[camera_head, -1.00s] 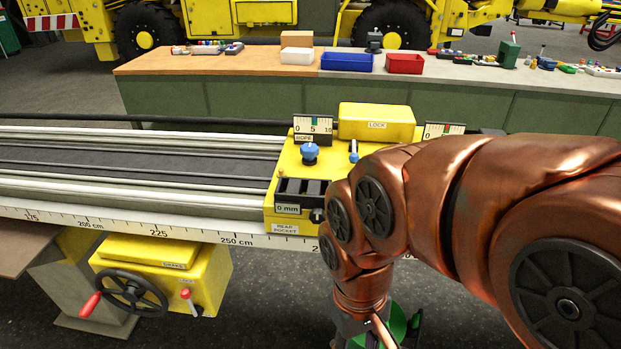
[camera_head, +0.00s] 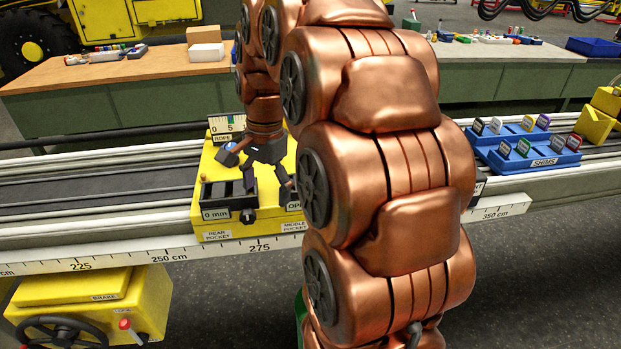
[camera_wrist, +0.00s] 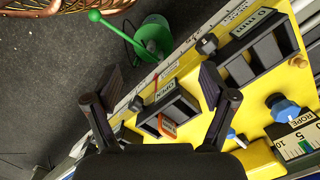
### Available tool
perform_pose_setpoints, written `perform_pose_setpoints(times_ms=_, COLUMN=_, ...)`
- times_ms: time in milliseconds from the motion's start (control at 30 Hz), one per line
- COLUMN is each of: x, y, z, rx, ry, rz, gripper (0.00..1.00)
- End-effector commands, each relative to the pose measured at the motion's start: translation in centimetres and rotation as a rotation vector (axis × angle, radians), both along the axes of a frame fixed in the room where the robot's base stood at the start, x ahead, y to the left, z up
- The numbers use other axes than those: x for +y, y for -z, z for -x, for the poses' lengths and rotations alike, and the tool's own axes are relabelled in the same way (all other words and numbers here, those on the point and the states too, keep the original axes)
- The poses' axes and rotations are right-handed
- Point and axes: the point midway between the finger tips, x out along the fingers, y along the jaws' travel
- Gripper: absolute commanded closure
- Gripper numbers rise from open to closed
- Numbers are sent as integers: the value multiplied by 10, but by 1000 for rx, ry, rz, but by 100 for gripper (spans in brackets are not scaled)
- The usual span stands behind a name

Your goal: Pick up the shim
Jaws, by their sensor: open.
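My gripper (camera_head: 256,172) is open, pointing down over the yellow carriage (camera_head: 232,222). In the wrist view my gripper (camera_wrist: 160,82) has its two dark fingers spread on either side of a dark pocket marked OPEN. A shim with an orange-edged tag (camera_wrist: 168,126) shows in that pocket, between the fingers and apart from both. In the head view my gripper and arm hide this pocket. Other tagged shims stand in a blue rack (camera_head: 541,162) marked SHIMS at the right.
A pocket block marked 0 mm (camera_wrist: 255,48) and blue knob (camera_wrist: 284,108) lie beside the right finger. A green lever and reel (camera_wrist: 152,38) stand beyond the carriage's edge. A workbench (camera_head: 120,80) is behind. The rail left of the carriage is clear.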

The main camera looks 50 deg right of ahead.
Motion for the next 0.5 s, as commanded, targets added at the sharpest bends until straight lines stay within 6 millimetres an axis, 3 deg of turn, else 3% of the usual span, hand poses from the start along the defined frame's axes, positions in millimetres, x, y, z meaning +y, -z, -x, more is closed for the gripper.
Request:
perform_pose_setpoints(times_ms=100, x=-52, y=-6, z=-18, rx=-3, ry=254, rz=-4, gripper=17)
perform_pose_setpoints(times_ms=300, x=-125, y=-11, z=-30, rx=-5, ry=607, rz=-12, gripper=17)
perform_pose_setpoints(times_ms=500, x=-163, y=-12, z=-30, rx=-6, ry=788, rz=-16, gripper=17)
